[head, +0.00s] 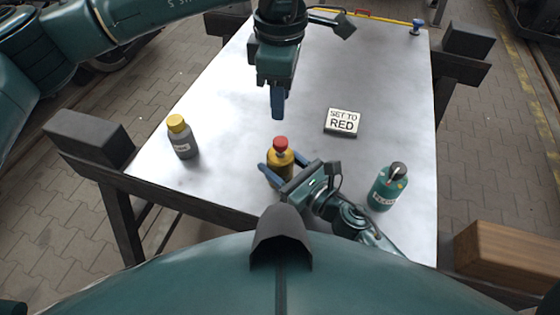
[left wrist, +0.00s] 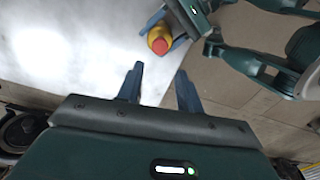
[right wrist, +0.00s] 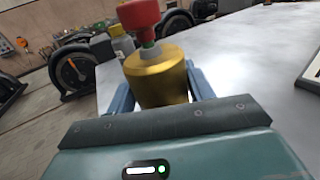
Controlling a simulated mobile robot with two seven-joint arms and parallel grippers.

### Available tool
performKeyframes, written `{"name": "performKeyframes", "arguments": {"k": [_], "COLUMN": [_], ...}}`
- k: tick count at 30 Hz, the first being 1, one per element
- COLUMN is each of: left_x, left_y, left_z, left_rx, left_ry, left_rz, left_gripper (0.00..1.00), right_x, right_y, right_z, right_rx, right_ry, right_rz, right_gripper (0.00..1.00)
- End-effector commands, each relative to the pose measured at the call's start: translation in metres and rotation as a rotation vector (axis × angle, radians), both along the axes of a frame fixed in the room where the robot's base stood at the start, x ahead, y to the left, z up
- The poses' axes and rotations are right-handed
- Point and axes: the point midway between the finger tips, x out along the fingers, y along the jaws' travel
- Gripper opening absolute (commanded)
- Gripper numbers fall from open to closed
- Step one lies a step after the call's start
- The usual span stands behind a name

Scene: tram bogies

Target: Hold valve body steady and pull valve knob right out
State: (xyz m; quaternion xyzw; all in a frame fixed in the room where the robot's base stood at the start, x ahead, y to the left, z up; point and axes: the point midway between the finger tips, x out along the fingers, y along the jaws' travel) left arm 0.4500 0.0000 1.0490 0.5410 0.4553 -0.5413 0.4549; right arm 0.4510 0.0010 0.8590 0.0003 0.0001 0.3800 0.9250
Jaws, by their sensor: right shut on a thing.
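The valve body (head: 280,164), a brass-yellow cylinder, stands upright near the table's front edge. The red valve knob (head: 280,142) sits on top of it on a narrow neck, with a green band below it in the right wrist view (right wrist: 138,14). My right gripper (head: 282,171) is shut on the valve body, one finger on each side, as the right wrist view also shows (right wrist: 160,90). My left gripper (head: 279,112) is above the table, beyond and higher than the knob, pointing down. Its fingers are apart and empty in the left wrist view (left wrist: 159,72).
A grey bottle with a yellow cap (head: 181,137) stands at the left. A teal bottle (head: 387,187) stands to the right of my right gripper. A sign reading "SET TO RED" (head: 342,122) lies on the white table (head: 230,90). A blue knobbed item (head: 416,27) is at the far right corner.

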Motion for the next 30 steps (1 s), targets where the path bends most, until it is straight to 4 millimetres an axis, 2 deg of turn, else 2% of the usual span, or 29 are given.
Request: {"name": "performKeyframes", "arguments": {"k": [1, 5, 10, 12, 18, 23, 26, 30], "left_x": [0.000, 0.000, 0.000, 0.000, 0.000, 0.000, 0.000, -0.001], "left_y": [0.000, 0.000, 0.000, 0.000, 0.000, 0.000, 0.000, 0.000], "left_z": [0.000, 0.000, 0.002, 0.004, 0.014, 0.019, 0.015, -0.003], "left_rx": [0.000, 0.000, 0.000, 0.000, 0.000, -0.001, 0.000, 0.000], "left_ry": [0.000, 0.000, 0.000, 0.000, -0.002, -0.001, 0.001, 0.004], "left_rz": [0.000, 0.000, -0.044, -0.117, -0.406, -0.560, -0.596, -0.600], "left_gripper": [0.36, 0.36, 0.49, 0.53, 0.53, 0.53, 0.53, 0.53], "right_x": [0.000, 0.000, 0.000, 0.000, 0.000, 0.000, 0.000, 0.000], "right_y": [0.000, 0.000, 0.000, 0.000, 0.000, 0.000, 0.000, 0.000], "right_z": [0.000, 0.000, 0.000, 0.000, 0.000, 0.000, 0.000, 0.000], "right_rx": [0.000, 0.000, -0.001, -0.001, -0.001, -0.001, -0.001, -0.001], "right_ry": [0.000, 0.000, 0.001, 0.001, 0.001, 0.001, 0.001, 0.001], "right_rz": [0.000, 0.000, 0.000, 0.000, 0.000, 0.000, 0.000, 0.000], "right_gripper": [0.37, 0.27, 0.26, 0.26, 0.26, 0.26, 0.26, 0.26]}}
